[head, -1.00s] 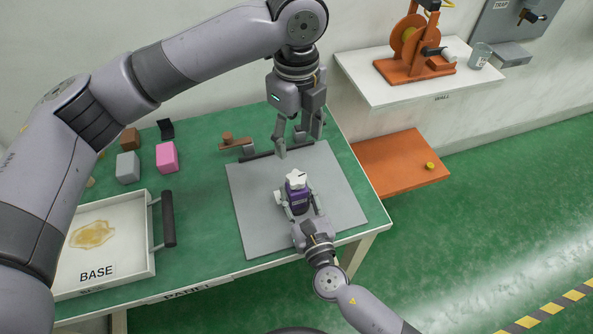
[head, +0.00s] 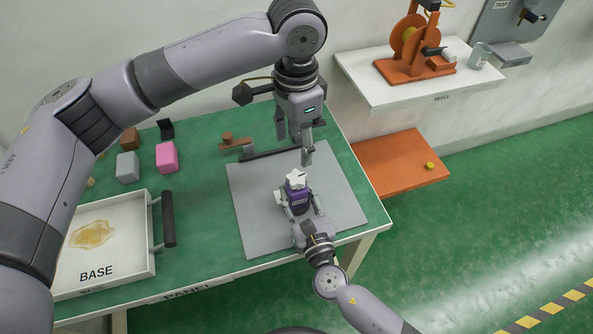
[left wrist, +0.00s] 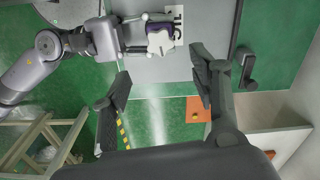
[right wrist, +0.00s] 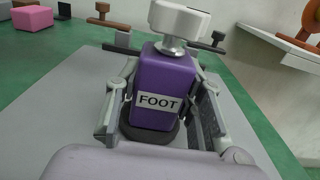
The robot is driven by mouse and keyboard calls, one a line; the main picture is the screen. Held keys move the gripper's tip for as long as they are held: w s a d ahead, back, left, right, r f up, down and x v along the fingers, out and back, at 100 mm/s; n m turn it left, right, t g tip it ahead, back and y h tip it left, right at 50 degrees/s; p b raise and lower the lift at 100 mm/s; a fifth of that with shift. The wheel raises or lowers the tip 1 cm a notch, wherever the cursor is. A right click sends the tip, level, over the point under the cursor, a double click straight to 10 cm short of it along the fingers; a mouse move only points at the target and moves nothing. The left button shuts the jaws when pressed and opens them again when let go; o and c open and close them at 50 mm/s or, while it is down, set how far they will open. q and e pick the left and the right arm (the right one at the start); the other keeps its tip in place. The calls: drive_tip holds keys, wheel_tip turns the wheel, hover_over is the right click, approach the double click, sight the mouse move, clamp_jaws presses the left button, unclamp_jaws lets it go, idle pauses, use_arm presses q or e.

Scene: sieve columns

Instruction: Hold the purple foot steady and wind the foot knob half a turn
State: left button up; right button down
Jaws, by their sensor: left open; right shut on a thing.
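The purple foot (head: 298,200) stands upright on the grey mat (head: 255,222). Its FOOT label (right wrist: 157,103) faces the right wrist camera. The white knob (head: 296,178) sits on top of the foot, on a metal collar in the right wrist view (right wrist: 178,20). My right gripper (head: 297,207) is shut on the foot, with one finger on each side. My left gripper (head: 294,155) is open and empty, pointing down above the far part of the mat, apart from the knob. In the left wrist view the foot and knob (left wrist: 158,40) lie beyond the open fingers.
A white tray labelled BASE (head: 118,283) stands at the left. Pink (head: 167,157) and grey blocks (head: 128,167) lie behind it. A wooden piece with a dark bar (head: 240,148) lies at the mat's far edge. A wall shelf (head: 380,90) is at the right.

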sight(297, 177)
use_arm(q)
wheel_tip(297, 177, down, 10)
drive_tip(key=shift+f, duration=0.2)
drive_tip(key=shift+c, duration=0.5)
drive_tip(key=c, duration=1.1)
drive_tip(key=shift+o, duration=0.2)
drive_tip(key=shift+m, duration=0.8)
